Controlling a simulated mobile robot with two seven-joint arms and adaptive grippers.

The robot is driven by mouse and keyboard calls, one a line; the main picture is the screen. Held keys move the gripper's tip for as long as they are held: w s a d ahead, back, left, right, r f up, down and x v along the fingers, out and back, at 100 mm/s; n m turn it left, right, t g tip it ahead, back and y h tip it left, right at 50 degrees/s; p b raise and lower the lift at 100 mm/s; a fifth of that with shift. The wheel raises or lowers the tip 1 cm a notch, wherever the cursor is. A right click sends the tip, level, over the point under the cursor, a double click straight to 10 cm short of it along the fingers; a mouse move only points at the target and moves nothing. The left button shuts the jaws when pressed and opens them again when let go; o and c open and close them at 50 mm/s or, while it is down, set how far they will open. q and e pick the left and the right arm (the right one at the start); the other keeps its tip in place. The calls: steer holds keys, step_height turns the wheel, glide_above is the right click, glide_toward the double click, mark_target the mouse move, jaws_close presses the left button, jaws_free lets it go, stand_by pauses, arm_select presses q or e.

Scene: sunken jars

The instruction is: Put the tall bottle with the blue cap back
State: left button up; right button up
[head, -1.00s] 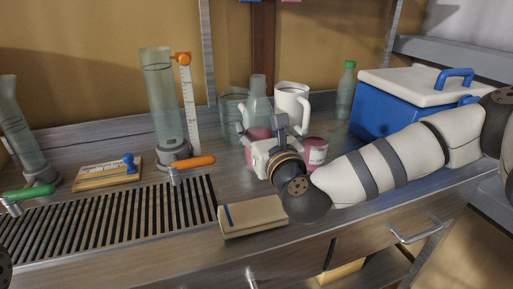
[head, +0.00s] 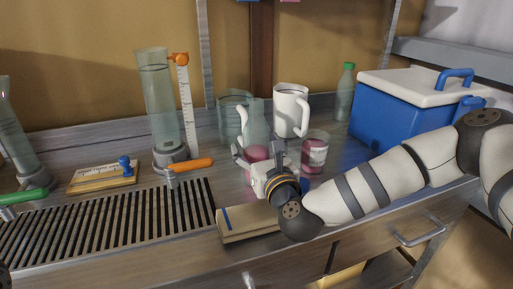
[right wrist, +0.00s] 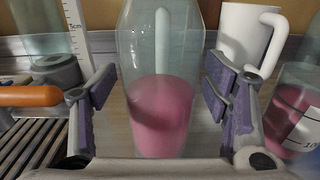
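A clear bottle with pink liquid (head: 256,124) stands upright on the bench right in front of my right gripper (head: 262,160). In the right wrist view this bottle (right wrist: 160,118) fills the gap between the two open fingers of the gripper (right wrist: 160,92), with space on both sides. Its top is cut off there, and I see no blue cap on it in the head view. A bottle with a green cap (head: 345,95) stands at the back, left of the blue cooler. No blue-capped bottle shows.
A white mug (head: 290,110), a clear beaker (head: 228,117) and a jar with pink contents (head: 314,152) stand close around the bottle. A tall cylinder (head: 158,105) is farther left. A blue cooler (head: 395,115) stands right.

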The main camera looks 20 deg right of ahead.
steer(key=shift+r, duration=0.35)
steer(key=s, duration=1.1)
steer(key=shift+f, duration=0.25)
steer(key=shift+s+r, duration=0.1)
steer(key=shift+s, duration=0.4)
